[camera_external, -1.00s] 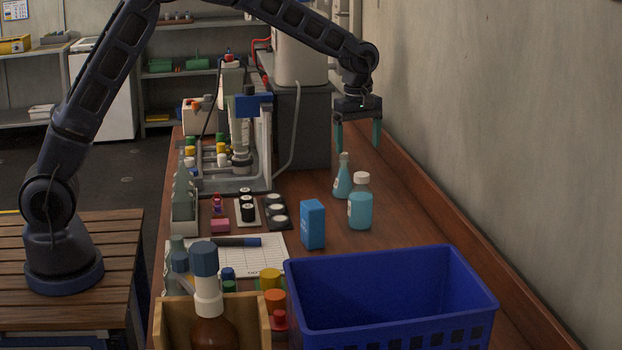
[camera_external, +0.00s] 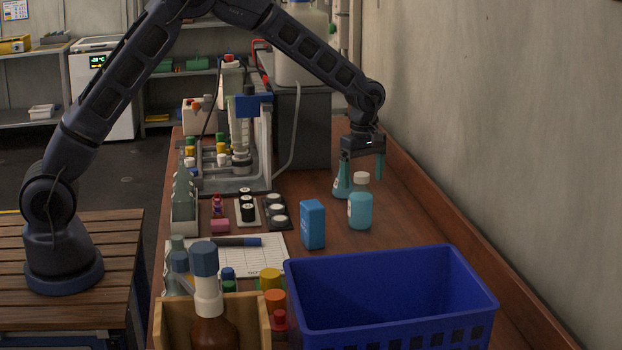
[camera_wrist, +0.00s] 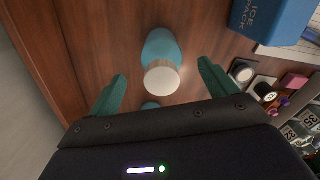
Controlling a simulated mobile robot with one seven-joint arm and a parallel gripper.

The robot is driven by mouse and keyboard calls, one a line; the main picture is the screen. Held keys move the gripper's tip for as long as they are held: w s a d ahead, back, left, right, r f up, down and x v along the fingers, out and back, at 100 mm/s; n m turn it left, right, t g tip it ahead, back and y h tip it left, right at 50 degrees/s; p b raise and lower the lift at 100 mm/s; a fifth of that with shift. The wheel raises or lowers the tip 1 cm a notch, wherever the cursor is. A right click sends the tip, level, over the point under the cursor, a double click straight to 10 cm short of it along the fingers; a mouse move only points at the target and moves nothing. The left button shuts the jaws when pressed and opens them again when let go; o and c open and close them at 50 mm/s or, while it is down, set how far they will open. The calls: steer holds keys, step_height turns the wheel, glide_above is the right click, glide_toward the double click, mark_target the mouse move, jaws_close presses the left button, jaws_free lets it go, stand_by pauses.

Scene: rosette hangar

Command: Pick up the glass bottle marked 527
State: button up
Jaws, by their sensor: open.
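No mark 527 is readable in either view. A white-capped bottle of blue liquid (camera_external: 360,210) stands upright on the bench, with a pale label on its side. The wrist view looks down on its cap (camera_wrist: 162,80) and blue shoulder. My gripper (camera_external: 361,172) is open and empty, above and slightly behind the capped bottle. In the wrist view the capped bottle lies between and beyond the teal fingertips (camera_wrist: 161,70).
A blue ice pack (camera_external: 312,224) stands left of the bottle. A blue basket (camera_external: 390,262) is in front. Small jars (camera_external: 276,210), a rack of grey bottles (camera_external: 184,218) and lab equipment (camera_external: 242,150) are to the left. A wall rises on the right.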

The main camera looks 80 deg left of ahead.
mark_target(362, 187)
steer(key=shift+s+f, duration=0.1)
steer(key=shift+f, duration=1.85)
steer(key=c, duration=1.8)
steer(key=shift+r, duration=0.1)
